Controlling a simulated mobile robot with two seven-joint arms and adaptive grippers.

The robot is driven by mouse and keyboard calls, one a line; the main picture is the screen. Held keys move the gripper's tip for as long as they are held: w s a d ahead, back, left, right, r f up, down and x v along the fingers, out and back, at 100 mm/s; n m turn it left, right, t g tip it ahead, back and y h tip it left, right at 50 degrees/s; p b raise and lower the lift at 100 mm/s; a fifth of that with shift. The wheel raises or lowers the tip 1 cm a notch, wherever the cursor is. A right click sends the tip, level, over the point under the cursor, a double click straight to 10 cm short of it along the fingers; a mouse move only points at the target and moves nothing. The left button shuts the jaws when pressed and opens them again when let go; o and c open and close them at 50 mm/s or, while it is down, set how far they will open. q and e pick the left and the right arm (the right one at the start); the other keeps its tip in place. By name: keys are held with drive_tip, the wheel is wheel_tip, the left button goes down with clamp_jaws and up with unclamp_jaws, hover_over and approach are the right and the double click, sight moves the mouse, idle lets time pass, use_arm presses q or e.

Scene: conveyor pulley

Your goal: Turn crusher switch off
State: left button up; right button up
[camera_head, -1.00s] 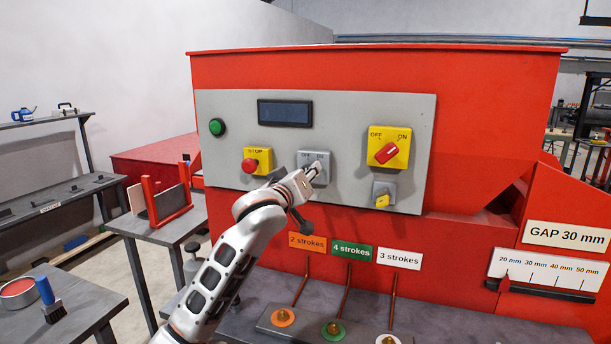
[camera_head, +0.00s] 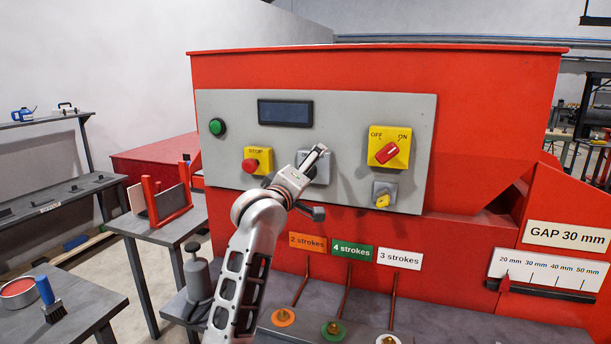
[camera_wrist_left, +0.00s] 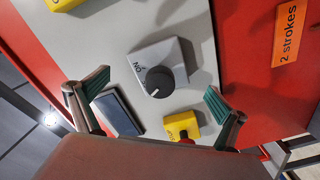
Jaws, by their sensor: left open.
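A grey switch box (camera_head: 318,178) with a round knob sits mid-panel, partly hidden by my left gripper (camera_head: 319,153). In the left wrist view, its black knob (camera_wrist_left: 159,82) has a white mark toward the picture's lower left, away from the word ON. My left gripper (camera_wrist_left: 158,88) is open and empty there, its fingers on either side of the knob in the picture and apart from it. A yellow OFF/ON switch (camera_head: 376,159) to the right has a red handle (camera_head: 388,153) tilted toward ON. My right gripper is not in view.
The grey panel (camera_head: 235,164) also carries a red stop button (camera_head: 250,166), a green button (camera_head: 217,127), a dark display (camera_head: 285,113) and a small yellow knob (camera_head: 382,200). Rods with stroke labels stand below.

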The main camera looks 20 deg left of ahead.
use_arm(q)
drive_tip(key=s+p, duration=0.2)
drive_tip(key=s, duration=0.5)
idle(0.6)
drive_tip(key=shift+a, duration=0.1)
